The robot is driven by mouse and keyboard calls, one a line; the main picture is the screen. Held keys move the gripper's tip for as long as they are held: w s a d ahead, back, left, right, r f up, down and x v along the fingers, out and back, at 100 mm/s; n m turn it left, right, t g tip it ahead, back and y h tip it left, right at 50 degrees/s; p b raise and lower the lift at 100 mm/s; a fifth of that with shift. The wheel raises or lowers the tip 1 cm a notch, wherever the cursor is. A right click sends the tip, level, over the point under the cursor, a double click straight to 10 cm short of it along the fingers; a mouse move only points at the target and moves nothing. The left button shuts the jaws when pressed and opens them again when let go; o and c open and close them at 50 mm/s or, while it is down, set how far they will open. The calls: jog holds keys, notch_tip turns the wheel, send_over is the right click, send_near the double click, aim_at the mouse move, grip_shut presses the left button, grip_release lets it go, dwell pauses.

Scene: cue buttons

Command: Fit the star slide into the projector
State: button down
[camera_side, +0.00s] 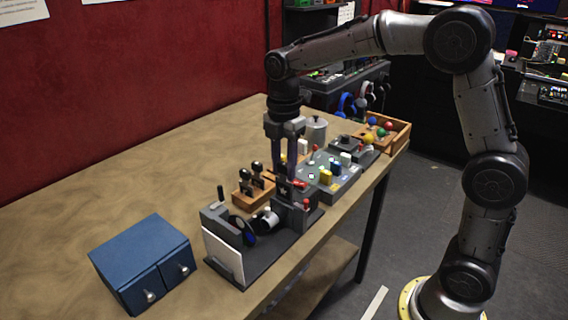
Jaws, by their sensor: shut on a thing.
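My gripper (286,174) points straight down over the right end of the projector. It is shut on a dark slide (284,189) with a small pale mark, which looks like a star but is too small to be sure. The projector (263,260) is a dark grey base with a white screen (222,256) at its left end, a round lens part (265,220) in the middle and a grey housing (297,214) at the right. The slide is at the top of the housing; I cannot tell whether it is in a slot or just above it.
A wooden rack (241,199) with several black-handled pieces stands behind the projector. A blue two-drawer cabinet (145,262) is at the front left. Button panels (340,186), a grey canister (316,130) and a wooden tray of coloured balls (401,135) stand farther right.

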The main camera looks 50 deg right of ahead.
aim_at(284, 179)
jog(key=shift+f, duration=2.8)
dwell(0.6)
jog(key=shift+c, duration=1.5)
grip_release()
jog(key=shift+r, duration=3.55)
